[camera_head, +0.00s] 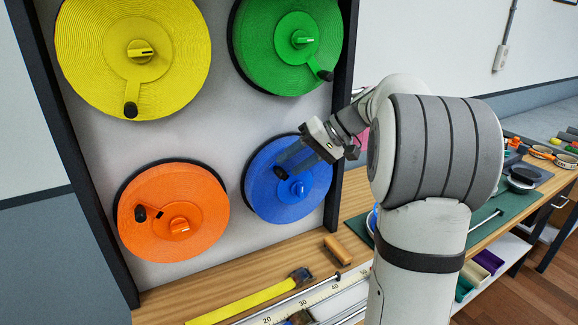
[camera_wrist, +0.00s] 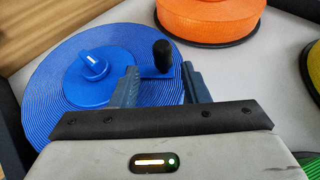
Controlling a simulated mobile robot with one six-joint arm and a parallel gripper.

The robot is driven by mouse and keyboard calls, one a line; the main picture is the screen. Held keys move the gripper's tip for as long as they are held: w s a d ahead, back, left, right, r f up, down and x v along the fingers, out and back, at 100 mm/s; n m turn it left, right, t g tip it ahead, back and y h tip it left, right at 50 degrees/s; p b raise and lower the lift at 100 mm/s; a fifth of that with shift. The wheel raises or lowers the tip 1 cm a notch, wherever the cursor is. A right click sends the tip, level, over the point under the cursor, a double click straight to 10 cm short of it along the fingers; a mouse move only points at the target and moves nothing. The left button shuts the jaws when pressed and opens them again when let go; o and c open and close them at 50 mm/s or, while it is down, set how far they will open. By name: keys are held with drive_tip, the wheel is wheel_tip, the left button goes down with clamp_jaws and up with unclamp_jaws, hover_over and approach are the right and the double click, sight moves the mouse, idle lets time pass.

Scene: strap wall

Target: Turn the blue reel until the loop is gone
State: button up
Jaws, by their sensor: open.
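The blue reel (camera_head: 309,207) is at the lower right of the strap wall. It also shows at the left of the wrist view (camera_wrist: 48,88), with a blue centre knob (camera_wrist: 94,66) and a crank arm ending in a black handle (camera_wrist: 162,55). My gripper (camera_head: 290,165) is in front of the reel and hides its upper part in the head view. In the wrist view my gripper (camera_wrist: 160,82) is open, its two fingers on either side of the crank handle in the picture. I cannot tell whether they touch it. I cannot make out a loop of strap.
An orange reel (camera_head: 150,235) is left of the blue one; yellow (camera_head: 85,60) and green (camera_head: 262,65) reels are above. The dark frame edge (camera_head: 343,105) is close to my arm. On the bench below lie a yellow strap (camera_head: 240,305) and a wooden block (camera_head: 337,250).

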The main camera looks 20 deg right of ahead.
drive_tip(key=v, duration=0.6)
drive_tip(key=shift+f, duration=0.1)
idle(0.5)
drive_tip(key=s+a+f+m+g+h, duration=0.1)
drive_tip(key=s+a+f+h, duration=0.3)
drive_tip(key=s+a+f, duration=0.35)
drive_tip(key=s+a+f+h, duration=0.1)
drive_tip(key=s+f, duration=0.3)
drive_tip(key=s, duration=0.4)
drive_tip(key=s+a+f+h, duration=0.2)
drive_tip(key=s+f+h, duration=0.2)
drive_tip(key=s, duration=0.4)
drive_tip(key=shift+s+a+f+n+t, duration=0.2)
drive_tip(key=shift+s+f+n+t, duration=0.15)
drive_tip(key=shift+f, duration=0.25)
drive_tip(key=shift+w, duration=0.1)
drive_tip(key=shift+c, duration=0.9)
